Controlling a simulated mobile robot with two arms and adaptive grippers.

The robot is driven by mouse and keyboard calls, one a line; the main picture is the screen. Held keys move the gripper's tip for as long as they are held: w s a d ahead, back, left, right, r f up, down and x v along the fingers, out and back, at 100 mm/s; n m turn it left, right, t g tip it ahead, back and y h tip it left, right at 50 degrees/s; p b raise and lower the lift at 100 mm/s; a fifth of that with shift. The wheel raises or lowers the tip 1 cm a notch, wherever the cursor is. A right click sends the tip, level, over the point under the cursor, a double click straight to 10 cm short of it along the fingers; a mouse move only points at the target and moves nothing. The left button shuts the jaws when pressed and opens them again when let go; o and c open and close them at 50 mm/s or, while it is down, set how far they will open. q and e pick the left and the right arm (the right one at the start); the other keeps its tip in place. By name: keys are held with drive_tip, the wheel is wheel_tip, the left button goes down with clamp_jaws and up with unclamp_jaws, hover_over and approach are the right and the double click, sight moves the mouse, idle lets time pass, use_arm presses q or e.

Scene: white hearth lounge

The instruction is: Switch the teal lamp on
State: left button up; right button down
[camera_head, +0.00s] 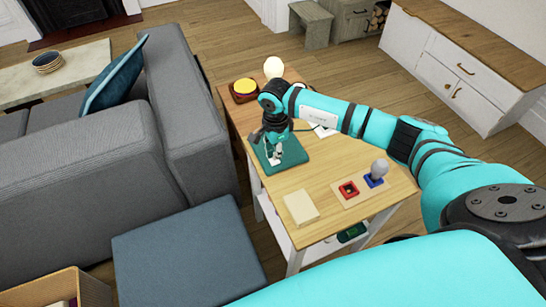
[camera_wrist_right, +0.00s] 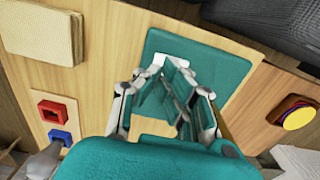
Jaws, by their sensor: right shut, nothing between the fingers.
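A flat teal plate (camera_head: 295,153) lies on the wooden side table, under my right gripper. In the wrist view the teal plate (camera_wrist_right: 232,75) has a white patch (camera_wrist_right: 172,57) on it, partly hidden by the fingers. My right gripper (camera_head: 277,157) points down with its fingertips over the plate by this patch; it is shut and empty. It also shows in the wrist view (camera_wrist_right: 173,66). I cannot tell whether the tips touch. A pale round globe (camera_head: 273,67) stands at the table's far end; whether it belongs to the teal lamp is unclear. My left gripper is out of view.
The side table (camera_head: 325,222) also holds a yellow button on a dark red base (camera_head: 244,88), a cream block (camera_head: 300,207), a red square piece (camera_head: 348,190) and a grey bulb on a blue base (camera_head: 379,170). A grey sofa (camera_head: 100,165) stands left.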

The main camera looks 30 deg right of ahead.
drive_tip(key=shift+f+b, duration=1.05)
drive_tip(key=shift+f, duration=0.1)
idle(0.4)
drive_tip(key=shift+r, duration=0.15)
drive_tip(key=shift+r+p, duration=2.25)
drive_tip(key=shift+r, duration=1.15)
